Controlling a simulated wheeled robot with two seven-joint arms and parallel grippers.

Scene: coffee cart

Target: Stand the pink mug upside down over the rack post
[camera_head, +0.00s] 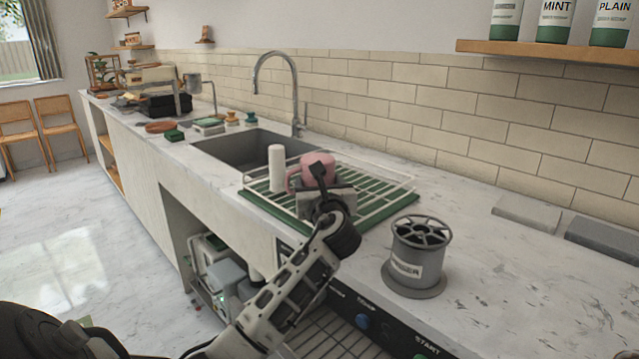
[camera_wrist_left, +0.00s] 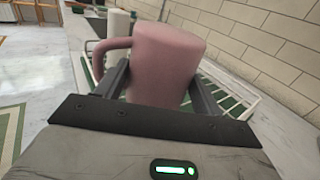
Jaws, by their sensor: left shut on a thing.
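The pink mug (camera_head: 306,162) is above the dish rack (camera_head: 387,208) in the head view. In the left wrist view the mug (camera_wrist_left: 168,62) shows a flat, closed face on top, so it looks upside down, with its handle to the left. My left gripper (camera_head: 320,174) is shut on the mug, a finger on either side of its body. A white upright cylinder (camera_head: 277,167), which looks like the rack post, stands left of the mug, apart from it; it also shows in the wrist view (camera_wrist_left: 118,22). The mug's lower rim is hidden. My right gripper is out of view.
The sink (camera_head: 250,148) with its tall faucet (camera_head: 294,85) lies behind and left of the rack. A grey labelled canister (camera_head: 417,257) stands on the counter right of the rack. Grey slabs (camera_head: 527,213) lie at right.

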